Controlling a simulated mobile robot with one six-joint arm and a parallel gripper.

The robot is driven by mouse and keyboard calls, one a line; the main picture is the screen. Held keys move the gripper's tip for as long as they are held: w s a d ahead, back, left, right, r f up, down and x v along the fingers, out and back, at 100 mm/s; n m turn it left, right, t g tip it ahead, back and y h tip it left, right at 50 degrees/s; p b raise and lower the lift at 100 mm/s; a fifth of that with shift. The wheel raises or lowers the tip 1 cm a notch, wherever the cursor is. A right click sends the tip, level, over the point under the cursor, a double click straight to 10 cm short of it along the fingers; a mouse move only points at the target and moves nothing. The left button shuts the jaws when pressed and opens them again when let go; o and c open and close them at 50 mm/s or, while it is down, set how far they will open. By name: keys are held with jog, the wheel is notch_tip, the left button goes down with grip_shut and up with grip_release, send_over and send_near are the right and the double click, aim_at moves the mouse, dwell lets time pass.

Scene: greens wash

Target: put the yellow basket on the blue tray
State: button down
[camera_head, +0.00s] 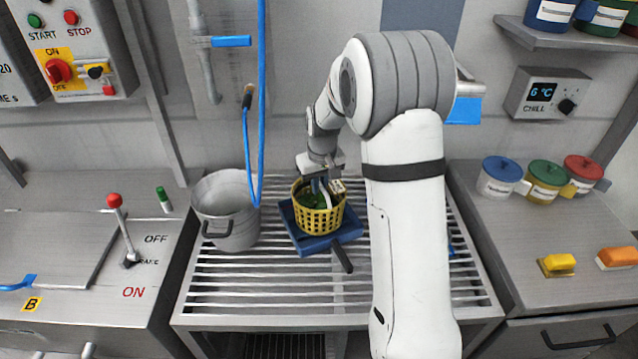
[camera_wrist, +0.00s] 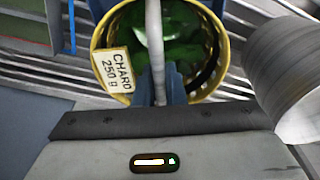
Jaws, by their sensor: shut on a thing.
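The yellow basket (camera_head: 318,219) holds green leaves and stands upright over the blue tray (camera_head: 345,234) on the slatted rack. It appears to rest on the tray, but I cannot see its underside. My gripper (camera_head: 322,186) is at the basket from above, shut on its pale handle. In the wrist view the yellow basket (camera_wrist: 97,42) shows from above, with its handle (camera_wrist: 155,45) running between the fingers (camera_wrist: 160,85) and a label reading "CHARD 250 g" at its left rim.
A metal pot (camera_head: 226,212) stands left of the tray, with a blue hose (camera_head: 262,110) hanging above it. A dark handle (camera_head: 342,255) sticks out at the tray's front. The slatted rack (camera_head: 270,300) is clear in front. Lidded jars (camera_head: 500,178) stand on the right counter.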

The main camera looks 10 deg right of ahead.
jog(key=shift+f, duration=0.1)
jog(key=c, duration=1.5)
grip_release()
notch_tip(320, 180, up, 12)
jog(key=s, duration=0.2)
jog(key=s+m+t, duration=0.1)
jog(key=s+m, duration=0.1)
jog(key=s, duration=2.6)
jog(key=shift+b, duration=0.35)
